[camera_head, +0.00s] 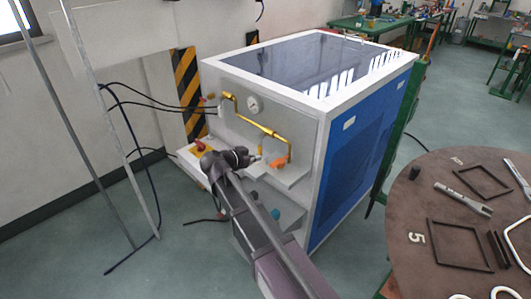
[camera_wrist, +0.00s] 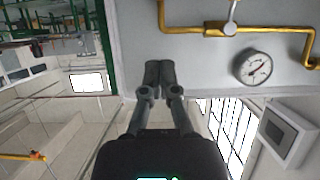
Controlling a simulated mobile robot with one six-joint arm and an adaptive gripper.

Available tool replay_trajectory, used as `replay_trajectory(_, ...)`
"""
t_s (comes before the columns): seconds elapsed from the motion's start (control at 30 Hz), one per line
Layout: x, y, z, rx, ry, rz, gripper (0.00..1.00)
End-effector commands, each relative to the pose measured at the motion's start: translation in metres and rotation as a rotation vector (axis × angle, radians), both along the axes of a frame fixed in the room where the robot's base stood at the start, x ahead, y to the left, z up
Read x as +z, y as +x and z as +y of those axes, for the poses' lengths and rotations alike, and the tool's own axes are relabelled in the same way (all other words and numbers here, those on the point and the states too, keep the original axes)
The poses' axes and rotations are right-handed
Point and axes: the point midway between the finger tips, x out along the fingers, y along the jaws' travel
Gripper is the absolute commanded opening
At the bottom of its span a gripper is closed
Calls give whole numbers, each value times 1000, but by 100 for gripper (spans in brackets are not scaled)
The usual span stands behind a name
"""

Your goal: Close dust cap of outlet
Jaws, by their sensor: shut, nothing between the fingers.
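The gas generator (camera_head: 320,140) is a white-framed cabinet with a blue side. Its grey front panel carries yellow piping (camera_head: 262,128) and a round gauge (camera_head: 254,104). My gripper (camera_head: 256,157) is in front of this panel, below the gauge, close to an orange part (camera_head: 278,163) at the lower end of the pipe. In the wrist view my gripper (camera_wrist: 160,70) is shut and empty, with both fingertips together. The yellow pipe (camera_wrist: 215,30) and gauge (camera_wrist: 252,67) show above and to the right of the fingertips. I cannot make out the outlet or its dust cap for certain.
A red knob (camera_head: 200,146) is on the yellow-marked ledge left of my arm. A dark teal part (camera_head: 276,213) is low on the front. Black cables (camera_head: 150,103) hang at the left. A round brown table (camera_head: 440,200) stands at the right.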

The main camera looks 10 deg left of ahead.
Motion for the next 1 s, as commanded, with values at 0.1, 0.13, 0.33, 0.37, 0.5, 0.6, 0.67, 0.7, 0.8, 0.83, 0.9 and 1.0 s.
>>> replay_trajectory(0.1, 5, -12, 9, 2, 0, 0, 0)
replay_trajectory(0.13, 5, -14, 10, 1, 0, 0, 0)
replay_trajectory(0.33, 7, -22, 17, 0, 0, 0, 0)
replay_trajectory(0.37, 7, -22, 17, 0, 0, 0, 0)
replay_trajectory(0.5, 7, -23, 18, 0, 1, -1, 0)
replay_trajectory(0.6, 7, -23, 17, -1, 0, 0, 0)
replay_trajectory(0.67, 7, -22, 17, -1, 0, 0, 0)
replay_trajectory(0.7, 7, -22, 17, -1, 0, 0, 0)
replay_trajectory(0.8, 7, -22, 17, -1, 0, 0, 0)
replay_trajectory(0.83, 7, -22, 17, -1, 0, 0, 0)
replay_trajectory(0.9, 7, -22, 16, -1, 0, 3, 0)
replay_trajectory(1.0, 5, -23, 9, -5, -2, 21, 0)
